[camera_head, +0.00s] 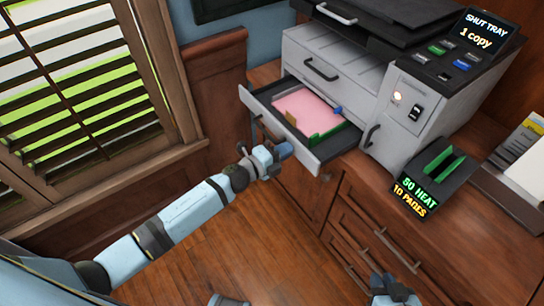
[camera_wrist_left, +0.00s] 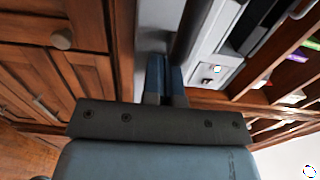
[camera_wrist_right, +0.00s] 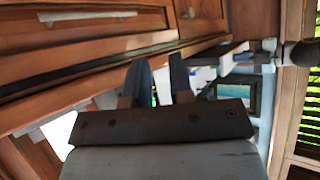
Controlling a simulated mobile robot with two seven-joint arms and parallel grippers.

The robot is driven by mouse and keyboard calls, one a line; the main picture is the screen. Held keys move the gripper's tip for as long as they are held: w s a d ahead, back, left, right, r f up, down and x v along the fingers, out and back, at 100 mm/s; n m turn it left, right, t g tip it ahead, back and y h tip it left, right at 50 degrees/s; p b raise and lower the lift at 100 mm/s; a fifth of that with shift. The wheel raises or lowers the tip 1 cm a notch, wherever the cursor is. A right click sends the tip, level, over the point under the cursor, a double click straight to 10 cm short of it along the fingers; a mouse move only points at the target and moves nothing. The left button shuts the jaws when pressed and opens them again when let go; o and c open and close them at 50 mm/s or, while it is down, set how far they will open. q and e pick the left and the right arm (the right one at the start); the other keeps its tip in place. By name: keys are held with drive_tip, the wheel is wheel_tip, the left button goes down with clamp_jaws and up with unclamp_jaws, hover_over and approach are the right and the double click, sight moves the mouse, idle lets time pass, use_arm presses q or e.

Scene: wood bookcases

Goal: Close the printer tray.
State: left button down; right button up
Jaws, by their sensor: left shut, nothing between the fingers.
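The printer (camera_head: 400,90) is a grey and black machine on a wooden cabinet. Its lower paper tray (camera_head: 338,143) is pulled out toward the left, with pink paper (camera_head: 302,107) and a green guide inside. My left gripper (camera_head: 284,151) is shut and empty just in front of the tray's front face; I cannot tell if it touches. In the left wrist view its fingers (camera_wrist_left: 165,75) are together, with a grey panel just ahead. My right gripper (camera_head: 393,288) is low at the bottom of the head view, in front of the cabinet. Its fingers (camera_wrist_right: 160,78) are apart with nothing between them.
A closed upper drawer (camera_head: 325,72) is above the tray. The printer's screen (camera_head: 481,32) reads "SHUT TRAY 1 copy". A small black device (camera_head: 432,182) with green parts stands beside the printer. Cabinet drawers with handles (camera_head: 392,247) are below. A window with blinds (camera_head: 75,80) is at left.

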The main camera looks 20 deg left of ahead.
sight(322, 132)
use_arm(q)
drive_tip(key=b+x, duration=0.2)
drive_tip(key=x, duration=1)
drive_tip(key=shift+w+d, duration=0.15)
drive_tip(key=shift+d, duration=0.05)
drive_tip(key=shift+b+x, duration=0.35)
drive_tip(key=shift+x, duration=0.45)
use_arm(e)
drive_tip(key=shift+a+f, duration=0.15)
drive_tip(key=shift+f, duration=0.4)
